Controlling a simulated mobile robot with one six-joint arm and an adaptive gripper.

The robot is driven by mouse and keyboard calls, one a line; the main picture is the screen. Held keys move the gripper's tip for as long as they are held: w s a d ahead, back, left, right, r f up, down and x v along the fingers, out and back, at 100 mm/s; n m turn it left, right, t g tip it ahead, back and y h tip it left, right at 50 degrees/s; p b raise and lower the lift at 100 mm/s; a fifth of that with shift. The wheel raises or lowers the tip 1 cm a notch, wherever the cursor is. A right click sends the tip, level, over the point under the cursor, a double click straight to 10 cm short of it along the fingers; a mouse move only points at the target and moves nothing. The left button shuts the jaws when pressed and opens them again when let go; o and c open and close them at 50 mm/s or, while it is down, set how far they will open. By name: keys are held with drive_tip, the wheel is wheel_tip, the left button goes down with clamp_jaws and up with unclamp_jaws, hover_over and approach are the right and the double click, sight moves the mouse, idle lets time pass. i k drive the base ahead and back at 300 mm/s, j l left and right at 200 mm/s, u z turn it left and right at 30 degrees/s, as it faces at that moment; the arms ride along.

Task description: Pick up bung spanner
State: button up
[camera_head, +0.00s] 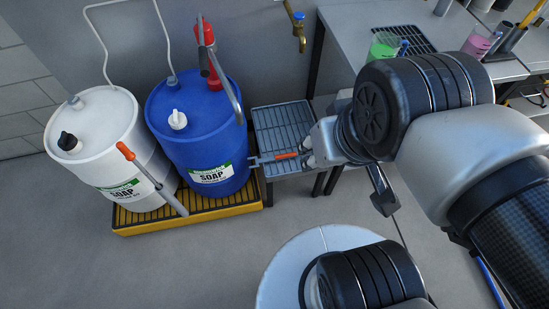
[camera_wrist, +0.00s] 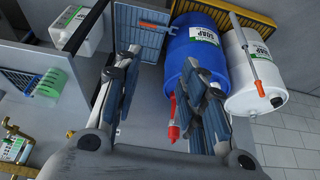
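The bung spanner (camera_head: 286,156), a grey tool with an orange handle and a forked left end, lies on or just above the slatted top of a small side stand in the head view. In the wrist view its orange part (camera_wrist: 152,23) shows at the top, beyond the fingertips. My gripper (camera_head: 308,152) is at the handle's right end in the head view. In the wrist view my gripper (camera_wrist: 160,58) has its fingers wide apart with nothing between them. I cannot tell whether a finger touches the spanner.
A blue soap drum (camera_head: 199,130) and a white soap drum (camera_head: 98,135) stand left on a yellow spill pallet (camera_head: 135,225). An orange-handled tool (camera_head: 150,178) leans before the drums. The slatted stand (camera_head: 280,125) is beside the blue drum. A worktable (camera_head: 355,30) is at upper right.

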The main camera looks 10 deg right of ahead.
sight(291, 154)
drive_tip(key=i+j+z, duration=0.3)
drive_tip(key=i, duration=0.2)
drive_tip(key=i+j+z, duration=0.3)
drive_tip(key=i+j, duration=0.15)
